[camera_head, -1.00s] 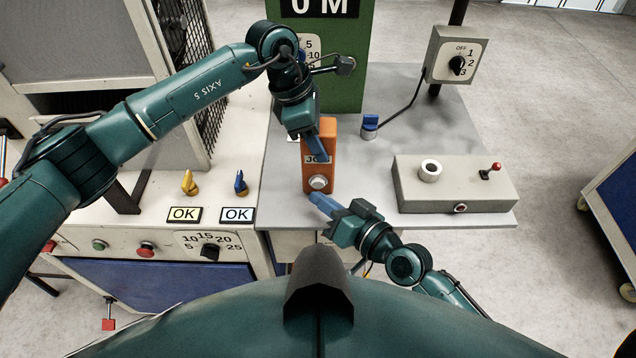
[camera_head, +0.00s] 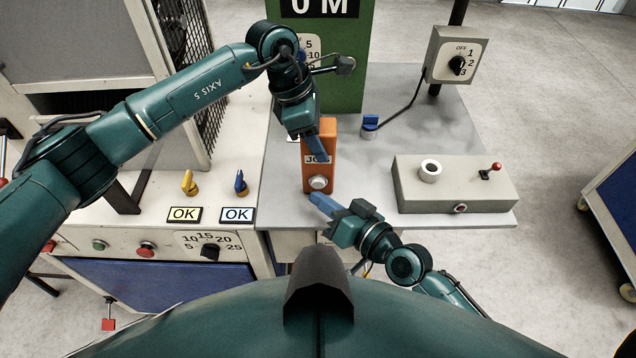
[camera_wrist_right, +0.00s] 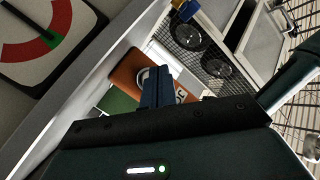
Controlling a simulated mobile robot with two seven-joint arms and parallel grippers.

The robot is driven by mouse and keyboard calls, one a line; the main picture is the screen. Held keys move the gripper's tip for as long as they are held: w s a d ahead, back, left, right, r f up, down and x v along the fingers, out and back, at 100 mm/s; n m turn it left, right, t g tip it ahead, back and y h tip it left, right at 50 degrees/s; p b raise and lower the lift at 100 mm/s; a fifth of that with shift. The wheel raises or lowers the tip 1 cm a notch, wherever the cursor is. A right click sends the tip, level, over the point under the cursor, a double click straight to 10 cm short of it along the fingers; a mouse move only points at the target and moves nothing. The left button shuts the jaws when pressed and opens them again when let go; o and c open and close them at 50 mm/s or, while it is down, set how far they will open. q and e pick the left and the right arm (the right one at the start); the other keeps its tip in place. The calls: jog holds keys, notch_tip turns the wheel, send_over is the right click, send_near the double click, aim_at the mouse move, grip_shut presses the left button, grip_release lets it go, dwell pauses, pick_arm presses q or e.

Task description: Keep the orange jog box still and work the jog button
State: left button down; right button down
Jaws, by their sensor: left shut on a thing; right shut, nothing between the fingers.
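The orange jog box (camera_head: 326,180) stands on the grey table, with its "JOG" label and a round whitish jog button (camera_head: 318,183) on its near face. My left gripper (camera_head: 319,150) is shut on the jog box from above. My right gripper (camera_head: 313,197) is shut and empty, its blue fingertips just in front of and slightly below the button. Whether they touch it cannot be told. In the right wrist view the blue fingers (camera_wrist_right: 157,88) overlap the orange box (camera_wrist_right: 127,72) and hide part of the button (camera_wrist_right: 143,76).
A grey control box (camera_head: 455,190) with a red-knobbed lever sits to the right. A blue-topped knob (camera_head: 370,125) stands behind it. A green cabinet (camera_head: 345,80) rises at the back. Yellow (camera_head: 189,183) and blue (camera_head: 240,183) switches are on the left console.

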dwell(0.7)
jog(key=shift+w, duration=0.4)
jog(key=shift+w, duration=0.65)
dwell(0.8)
jog(key=shift+s, duration=1.05)
jog(key=shift+s, duration=2.5)
dwell(1.9)
